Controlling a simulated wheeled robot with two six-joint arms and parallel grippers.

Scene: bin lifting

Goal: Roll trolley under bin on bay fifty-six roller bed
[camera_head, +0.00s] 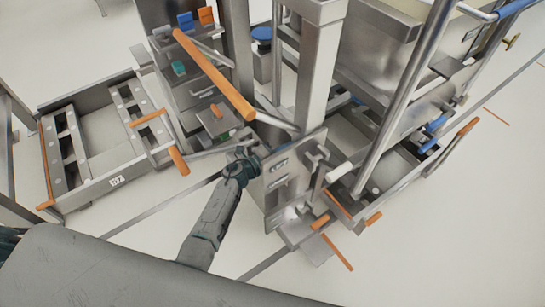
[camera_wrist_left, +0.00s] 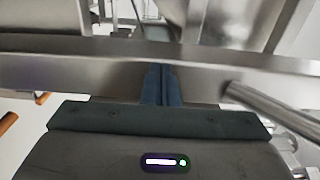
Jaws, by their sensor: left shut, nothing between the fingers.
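My left gripper (camera_head: 247,157) is shut and empty, at a grey steel frame with an upright panel (camera_head: 293,172) near the middle of the head view. In the left wrist view its fingers (camera_wrist_left: 162,85) are together, close to a horizontal steel bar (camera_wrist_left: 60,71); I cannot tell whether they touch it. A large steel bin-like box (camera_head: 375,65) stands high at the upper right. Below it is a low tray-like frame (camera_head: 395,163). I cannot tell for sure which part is the trolley. No bay fifty-six label is readable. My right gripper is not seen.
A low steel bed (camera_head: 62,203) with two slotted strips and a small number plate stands at the left. An orange-ended bar (camera_head: 215,75) crosses above the middle frame. A tall post (camera_head: 318,70) rises behind the panel. Pale floor is free at the lower right.

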